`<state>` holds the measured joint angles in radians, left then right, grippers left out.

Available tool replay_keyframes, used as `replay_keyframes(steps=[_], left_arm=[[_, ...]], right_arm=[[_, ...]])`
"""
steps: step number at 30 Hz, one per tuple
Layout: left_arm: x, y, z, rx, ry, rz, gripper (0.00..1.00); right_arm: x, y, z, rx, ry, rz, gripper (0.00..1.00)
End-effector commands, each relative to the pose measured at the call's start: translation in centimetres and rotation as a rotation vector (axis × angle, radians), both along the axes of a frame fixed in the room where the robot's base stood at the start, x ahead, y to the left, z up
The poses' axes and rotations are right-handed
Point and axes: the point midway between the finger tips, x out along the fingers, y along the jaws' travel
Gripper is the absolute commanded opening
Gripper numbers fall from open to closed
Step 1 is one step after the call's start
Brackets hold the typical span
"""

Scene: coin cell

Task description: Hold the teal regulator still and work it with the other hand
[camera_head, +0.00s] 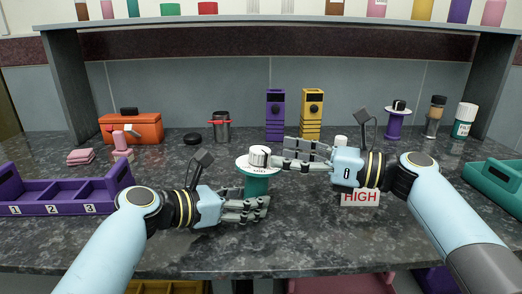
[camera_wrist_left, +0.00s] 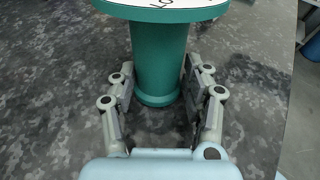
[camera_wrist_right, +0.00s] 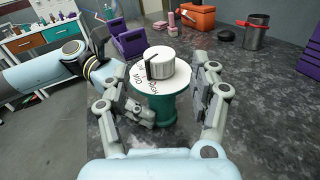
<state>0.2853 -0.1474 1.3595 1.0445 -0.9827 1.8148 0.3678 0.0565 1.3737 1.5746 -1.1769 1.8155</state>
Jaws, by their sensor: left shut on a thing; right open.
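The teal regulator (camera_head: 257,184) stands upright on the dark counter, with a white dial plate and a pale knob (camera_head: 260,156) on top. My left gripper (camera_head: 262,207) is shut on its teal post, low down; in the left wrist view the fingers (camera_wrist_left: 160,95) flank the post (camera_wrist_left: 158,60). My right gripper (camera_head: 280,157) is open at knob height. In the right wrist view its fingers (camera_wrist_right: 160,90) stand either side of the knob (camera_wrist_right: 159,62), which has a dark pointer mark. Lettering on the dial plate (camera_wrist_right: 175,85) is partly readable.
A sign reading HIGH (camera_head: 360,198) stands right of the regulator. A purple numbered tray (camera_head: 70,193) is at left, a teal tray (camera_head: 495,182) at right. Behind are an orange toolbox (camera_head: 145,128), a metal pot (camera_head: 221,127), purple (camera_head: 275,115) and yellow (camera_head: 312,115) towers and a purple regulator (camera_head: 394,125).

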Motion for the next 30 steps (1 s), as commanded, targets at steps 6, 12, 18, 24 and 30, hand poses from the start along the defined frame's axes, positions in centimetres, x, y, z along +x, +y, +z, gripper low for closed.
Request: replay_keyframes(steps=[6, 12, 18, 24, 30], left_arm=[[0.0, 0.0, 0.0, 0.002, 0.0, 0.001, 0.31], [0.0, 0.0, 0.0, 0.002, 0.0, 0.001, 0.31], [0.0, 0.0, 0.0, 0.001, 0.0, 0.001, 0.31], [0.0, 0.0, 0.0, 0.001, 0.0, 0.001, 0.31], [0.0, 0.0, 0.0, 0.002, 0.0, 0.001, 0.31]], right_arm=[[1.6, 3.7, 0.1, 0.002, 0.0, 0.002, 0.63], [2.3, 5.2, 0.0, -0.001, -0.001, 0.0, 0.63], [2.3, 5.3, 0.0, -0.002, 0.0, 0.0, 0.63], [2.3, 5.3, 0.0, -0.001, -0.001, 0.0, 0.47], [2.3, 5.3, 0.0, -0.001, 0.0, 0.0, 0.21]])
